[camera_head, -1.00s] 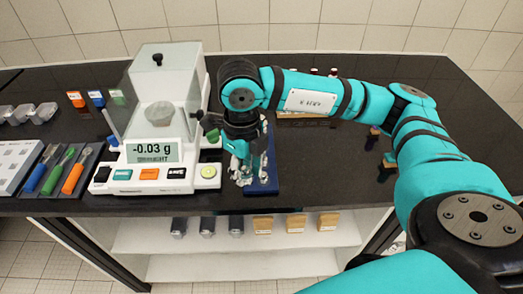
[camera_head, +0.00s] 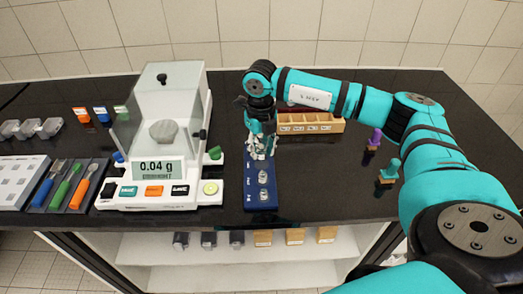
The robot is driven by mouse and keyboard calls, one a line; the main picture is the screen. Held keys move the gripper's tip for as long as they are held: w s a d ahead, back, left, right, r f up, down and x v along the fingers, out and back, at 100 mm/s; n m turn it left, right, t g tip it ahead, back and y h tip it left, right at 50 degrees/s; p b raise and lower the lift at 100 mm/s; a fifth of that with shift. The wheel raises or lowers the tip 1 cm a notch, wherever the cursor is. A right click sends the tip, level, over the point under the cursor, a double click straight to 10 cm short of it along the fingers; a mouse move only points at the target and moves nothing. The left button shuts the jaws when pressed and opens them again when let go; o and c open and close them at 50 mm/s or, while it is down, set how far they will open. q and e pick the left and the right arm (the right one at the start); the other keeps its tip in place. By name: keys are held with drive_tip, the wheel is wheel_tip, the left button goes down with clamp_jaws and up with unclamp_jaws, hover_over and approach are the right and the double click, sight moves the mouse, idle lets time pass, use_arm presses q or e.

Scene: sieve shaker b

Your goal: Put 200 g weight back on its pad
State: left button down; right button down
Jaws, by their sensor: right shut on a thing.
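A long blue weight tray (camera_head: 262,208) with pale labels down its left side lies on the black bench, right of the balance. Two small silver weights, a far one (camera_head: 263,177) and a near one (camera_head: 263,195), stand on its near part. My right gripper (camera_head: 260,151) points down over the far part of the tray and is shut on a weight, taken as the 200 g one. The fingers hide most of that weight and the pad under it. I cannot tell whether the weight touches the tray. My left gripper is out of view.
The white balance (camera_head: 150,202) stands close left of the tray, reading 0.04 g, with a grey bowl (camera_head: 164,131) in its glass case. A wooden box (camera_head: 320,124) is behind, right of the gripper. Purple (camera_head: 374,138) and teal (camera_head: 389,170) pieces stand further right.

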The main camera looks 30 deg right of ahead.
sight(262, 156)
drive_tip(key=shift+w+d, duration=0.25)
wheel_tip(262, 156, down, 3)
drive_tip(key=shift+r+p, duration=0.1)
drive_tip(key=shift+p, duration=0.65)
drive_tip(key=shift+f, duration=0.45)
drive_tip(key=shift+f, duration=0.15)
drive_tip(key=c, duration=1)
unclamp_jaws()
